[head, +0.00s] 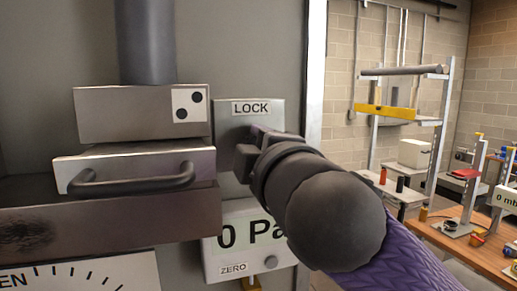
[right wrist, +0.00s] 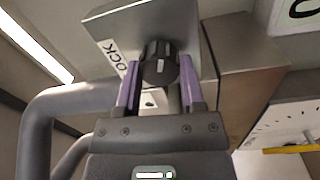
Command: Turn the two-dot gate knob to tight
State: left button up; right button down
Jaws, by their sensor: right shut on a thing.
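A grey box labelled LOCK (head: 264,108) is fixed to the panel, right of a block (head: 130,115) that bears a white tag with two black dots (head: 189,105). My right gripper (head: 252,150) is in front of the box and hides its knob in the head view. In the right wrist view, a dark ribbed knob (right wrist: 160,62) with a white mark sits on the box between the purple fingers of my right gripper (right wrist: 160,82), which is shut on it. The word "tight" is not readable in either view. My left gripper is not in view.
Below the two-dot block is a plate with a dark bar handle (head: 130,180). A display reading "0 Pa" (head: 228,238), marked ZERO, sits under the LOCK box, partly behind my arm. A workbench (head: 470,235) and shelving stand at the right.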

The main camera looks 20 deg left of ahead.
jog(key=shift+c, duration=1)
grip_release()
jog(key=b+v, duration=0.3)
jog(key=v, duration=0.7)
jog(key=shift+w+f, duration=0.1)
jog(key=shift+f, duration=0.05)
